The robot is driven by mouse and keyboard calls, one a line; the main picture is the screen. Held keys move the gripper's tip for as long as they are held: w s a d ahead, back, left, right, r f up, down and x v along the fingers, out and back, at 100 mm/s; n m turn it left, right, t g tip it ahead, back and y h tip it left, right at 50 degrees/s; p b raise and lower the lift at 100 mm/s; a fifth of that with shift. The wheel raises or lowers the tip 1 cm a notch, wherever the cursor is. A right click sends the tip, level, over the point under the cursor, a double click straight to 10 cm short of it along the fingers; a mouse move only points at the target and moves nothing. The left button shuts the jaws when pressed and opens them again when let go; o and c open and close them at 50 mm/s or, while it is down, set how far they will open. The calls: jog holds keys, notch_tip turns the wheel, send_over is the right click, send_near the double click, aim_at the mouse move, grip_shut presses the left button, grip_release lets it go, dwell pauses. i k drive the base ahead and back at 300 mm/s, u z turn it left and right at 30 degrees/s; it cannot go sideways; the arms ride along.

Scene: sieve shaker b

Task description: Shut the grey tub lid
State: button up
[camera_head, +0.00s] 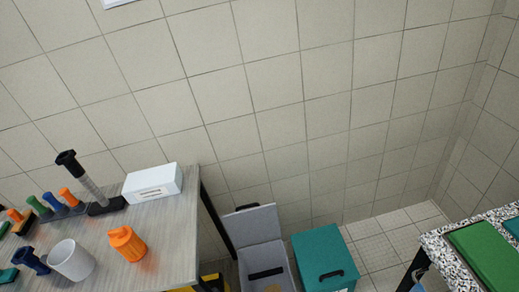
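The grey tub (262,259) stands low on the floor at the bottom centre, just right of the table. Its grey lid (254,226) is open and stands raised at the tub's back, towards the wall. A dark handle shows at the lid's top edge. A black slot or grip shows lower on the tub, and its lower part is cut off by the picture's edge. My gripper is not in view.
A teal tub (318,252) with its lid down stands close on the right. The table (175,235) at left holds a white box (152,184), an orange container (127,244), a white cup (71,260) and several tools. A speckled counter (444,256) is at right; tiled floor lies between.

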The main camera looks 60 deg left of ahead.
aim_at(258, 224)
jog(key=u, duration=0.55)
jog(key=i, duration=1.2)
jog(key=u, duration=0.8)
jog(key=k, duration=0.75)
jog(key=u, duration=0.15)
jog(key=i, duration=0.85)
jog(key=z, duration=0.1)
